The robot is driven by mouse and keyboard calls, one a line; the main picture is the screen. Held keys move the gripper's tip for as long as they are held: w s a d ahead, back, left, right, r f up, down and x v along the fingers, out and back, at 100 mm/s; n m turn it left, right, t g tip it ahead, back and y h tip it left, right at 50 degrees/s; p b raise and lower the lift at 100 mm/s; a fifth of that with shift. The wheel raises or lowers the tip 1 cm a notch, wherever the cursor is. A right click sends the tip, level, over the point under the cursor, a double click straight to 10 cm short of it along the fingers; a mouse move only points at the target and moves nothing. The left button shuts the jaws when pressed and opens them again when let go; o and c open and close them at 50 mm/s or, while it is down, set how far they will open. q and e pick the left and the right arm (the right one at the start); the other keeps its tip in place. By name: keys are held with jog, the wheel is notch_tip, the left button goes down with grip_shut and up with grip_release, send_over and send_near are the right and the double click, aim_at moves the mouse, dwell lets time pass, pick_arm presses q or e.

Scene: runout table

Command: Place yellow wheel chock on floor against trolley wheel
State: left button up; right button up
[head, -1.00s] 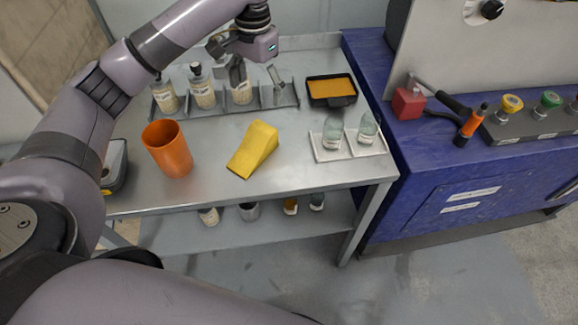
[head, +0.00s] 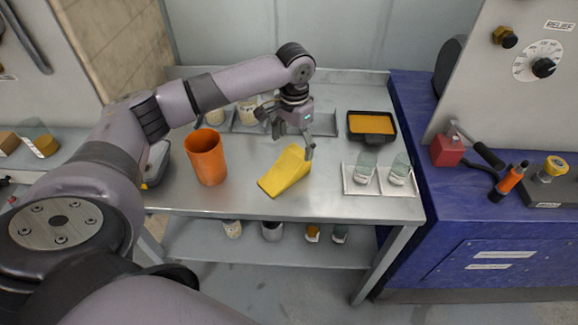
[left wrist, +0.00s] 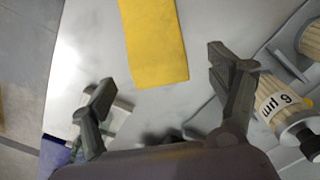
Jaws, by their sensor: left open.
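The yellow wheel chock (head: 285,172) lies on the metal table (head: 240,204), wedge-shaped, in the middle of the top. It also shows in the left wrist view (left wrist: 153,42), with its end between and just beyond the two fingers. My left gripper (head: 290,146) is open and empty, above and at the far end of the chock. In the left wrist view its fingers (left wrist: 165,95) are spread wide. No trolley wheel can be made out in these frames. My right gripper is not in view.
An orange cup (head: 206,158) stands left of the chock. Glass jars on a white tray (head: 378,190) stand to its right, and a black tray with orange contents (head: 371,126) behind. Labelled bottles (left wrist: 271,97) stand near the gripper. A lower shelf (head: 265,246) holds several containers.

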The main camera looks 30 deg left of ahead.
aim_at(293, 155)
pick_arm(q)
jog(key=shift+s+f, duration=0.1)
jog(key=shift+f, duration=0.35)
notch_tip(293, 155, down, 4)
jog(key=shift+s+d+r+p, duration=0.15)
jog(key=shift+r+p, duration=0.1)
jog(key=shift+p, duration=0.4)
jog(key=shift+f, duration=0.45)
jog(key=c, duration=1.5)
jog(key=shift+r, duration=0.1)
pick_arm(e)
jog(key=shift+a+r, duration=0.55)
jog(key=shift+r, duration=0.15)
pick_arm(q)
jog(key=shift+r, duration=0.1)
